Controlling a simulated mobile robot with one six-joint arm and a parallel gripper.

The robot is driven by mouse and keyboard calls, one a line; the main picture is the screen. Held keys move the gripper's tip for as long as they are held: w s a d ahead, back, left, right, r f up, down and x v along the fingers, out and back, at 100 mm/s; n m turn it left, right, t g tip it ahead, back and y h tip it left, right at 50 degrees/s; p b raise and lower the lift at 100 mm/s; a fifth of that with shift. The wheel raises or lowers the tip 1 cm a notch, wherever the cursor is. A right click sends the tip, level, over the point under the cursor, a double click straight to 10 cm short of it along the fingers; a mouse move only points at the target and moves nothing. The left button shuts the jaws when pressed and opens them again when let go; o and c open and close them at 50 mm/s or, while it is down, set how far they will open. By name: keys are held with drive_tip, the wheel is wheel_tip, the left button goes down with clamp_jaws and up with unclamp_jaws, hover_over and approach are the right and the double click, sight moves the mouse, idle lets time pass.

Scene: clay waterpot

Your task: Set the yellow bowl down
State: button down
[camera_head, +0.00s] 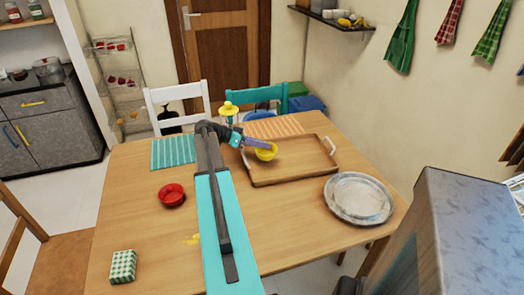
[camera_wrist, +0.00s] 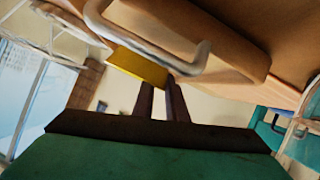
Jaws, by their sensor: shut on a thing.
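The yellow bowl (camera_head: 266,153) is at the left part of the wooden tray (camera_head: 300,174) in the head view. My gripper (camera_head: 268,147) is shut on the bowl, its fingers reaching in from the left. In the wrist view a yellow piece of the bowl (camera_wrist: 138,68) shows at the tips of my dark fingers (camera_wrist: 160,90); the rest of it is cut off or hidden. A pale tray handle (camera_wrist: 150,62) crosses close by in that view. I cannot tell whether the bowl touches the tray.
A red bowl (camera_head: 172,196) stands left of my arm. A round metal platter (camera_head: 358,198) lies right of the tray. A teal striped mat (camera_head: 174,153) and an orange striped mat (camera_head: 275,127) lie at the back. The tray's middle and right are bare.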

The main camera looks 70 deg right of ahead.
sight(261, 149)
drive_tip(key=shift+f+p, duration=0.45)
drive_tip(key=shift+f, duration=1.15)
drive_tip(key=c, duration=1.7)
unclamp_jaws()
drive_tip(key=shift+w, duration=0.1)
drive_tip(key=b+v, duration=0.2)
drive_tip(key=v, duration=1)
drive_tip(key=shift+b, duration=0.3)
